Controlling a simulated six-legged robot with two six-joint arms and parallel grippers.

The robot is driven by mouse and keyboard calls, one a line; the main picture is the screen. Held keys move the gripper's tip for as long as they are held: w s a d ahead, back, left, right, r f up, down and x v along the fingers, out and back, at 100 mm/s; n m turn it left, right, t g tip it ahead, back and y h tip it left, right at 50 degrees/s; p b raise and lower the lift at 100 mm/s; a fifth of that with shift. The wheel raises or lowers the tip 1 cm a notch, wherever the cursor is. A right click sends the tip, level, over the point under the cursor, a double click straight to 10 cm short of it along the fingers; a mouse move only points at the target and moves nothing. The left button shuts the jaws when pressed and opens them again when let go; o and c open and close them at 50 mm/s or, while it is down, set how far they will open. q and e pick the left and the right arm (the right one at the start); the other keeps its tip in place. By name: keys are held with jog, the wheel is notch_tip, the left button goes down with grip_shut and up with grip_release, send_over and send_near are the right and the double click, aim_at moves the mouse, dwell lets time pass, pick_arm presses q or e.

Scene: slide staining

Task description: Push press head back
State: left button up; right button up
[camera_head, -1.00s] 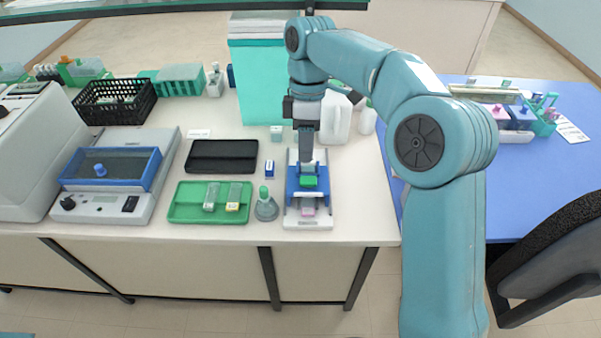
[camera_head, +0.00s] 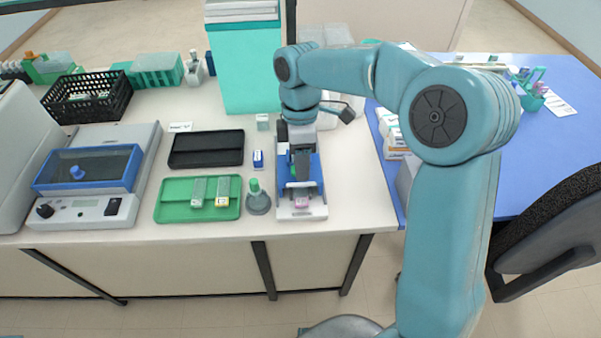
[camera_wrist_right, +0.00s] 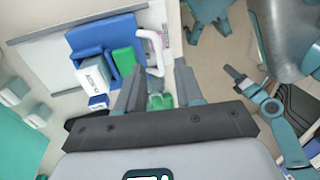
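The press stands near the front edge of the white bench, with a white base (camera_head: 302,211), a blue head (camera_head: 315,172) and a pink piece (camera_head: 302,201) at its front. My right gripper (camera_head: 301,172) is directly over the press and hides part of it; contact cannot be told. In the right wrist view its two grey fingers (camera_wrist_right: 160,88) are apart, with something green showing between them. That view also shows a blue part (camera_wrist_right: 92,36) with a green block (camera_wrist_right: 124,61) beyond the fingers. My left gripper is not in view.
Left of the press stand a green-topped bottle (camera_head: 257,198), a green tray (camera_head: 170,210) with slide holders and a black tray (camera_head: 206,160). A small blue-and-white box (camera_head: 258,158) is close by. A teal box (camera_head: 245,75) stands behind. The bench front edge is just ahead of the press.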

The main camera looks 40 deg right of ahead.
jog(key=x, duration=0.3)
jog(key=shift+a, duration=0.2)
jog(key=shift+d+f, duration=0.1)
jog(key=shift+f, duration=0.1)
grip_shut()
jog(key=shift+w, duration=0.1)
dwell(1.0)
